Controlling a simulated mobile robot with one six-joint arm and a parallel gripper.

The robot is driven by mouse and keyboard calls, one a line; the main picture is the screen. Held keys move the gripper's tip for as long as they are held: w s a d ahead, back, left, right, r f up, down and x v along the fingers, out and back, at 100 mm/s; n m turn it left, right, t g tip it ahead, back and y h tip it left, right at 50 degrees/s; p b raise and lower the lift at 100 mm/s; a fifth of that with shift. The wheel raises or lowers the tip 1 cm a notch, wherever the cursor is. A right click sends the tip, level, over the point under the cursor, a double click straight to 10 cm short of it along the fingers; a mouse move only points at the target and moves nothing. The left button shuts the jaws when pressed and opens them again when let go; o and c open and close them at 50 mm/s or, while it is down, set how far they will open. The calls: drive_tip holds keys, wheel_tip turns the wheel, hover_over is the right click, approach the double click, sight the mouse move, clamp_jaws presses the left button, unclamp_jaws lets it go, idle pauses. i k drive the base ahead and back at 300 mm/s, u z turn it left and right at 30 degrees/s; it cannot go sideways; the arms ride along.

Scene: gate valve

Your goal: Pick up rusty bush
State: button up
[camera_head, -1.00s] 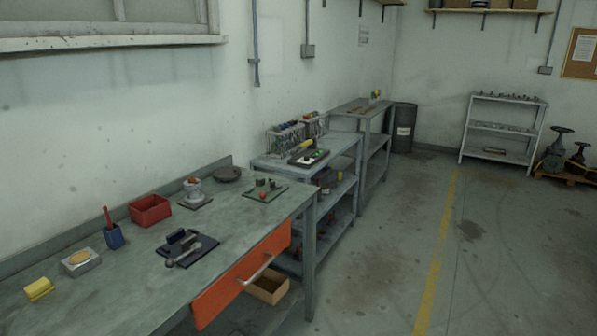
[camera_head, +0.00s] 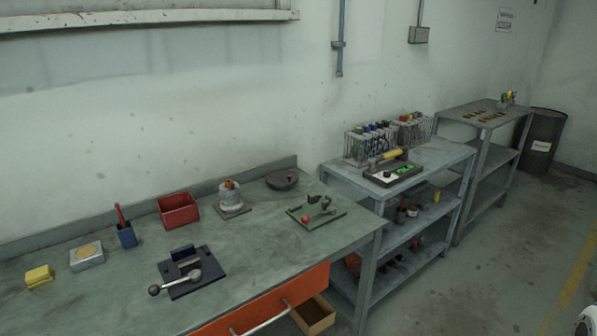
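I cannot single out the rusty bush with certainty at this distance. A green mat (camera_head: 333,219) on the near workbench (camera_head: 110,300) holds several small parts, among them a red-orange piece (camera_head: 304,219) and dark upright pieces (camera_head: 314,200). To its left, a pale grey round body (camera_head: 231,201) on a flat plate has a small rust-orange piece (camera_head: 229,184) on top. Small dark and orange parts, too small to tell apart, also sit on the shelves of the second bench. My gripper is not in view.
The bench also bears a red bin (camera_head: 178,210), a blue cup (camera_head: 127,236), a yellow block (camera_head: 39,276) and a dark fixture with a lever (camera_head: 185,272). An orange drawer (camera_head: 270,302) stands out in front. A second bench (camera_head: 440,158) stands beyond; floor is clear at right.

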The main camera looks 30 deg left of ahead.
sight(229, 184)
drive_tip(key=u, duration=0.7)
drive_tip(key=i, duration=1.2)
drive_tip(key=u, duration=1.2)
drive_tip(key=i, duration=0.55)
drive_tip(key=u, duration=0.2)
drive_tip(key=k, duration=0.9)
drive_tip(key=u, duration=0.2)
drive_tip(key=i, duration=0.9)
drive_tip(key=z, duration=0.1)
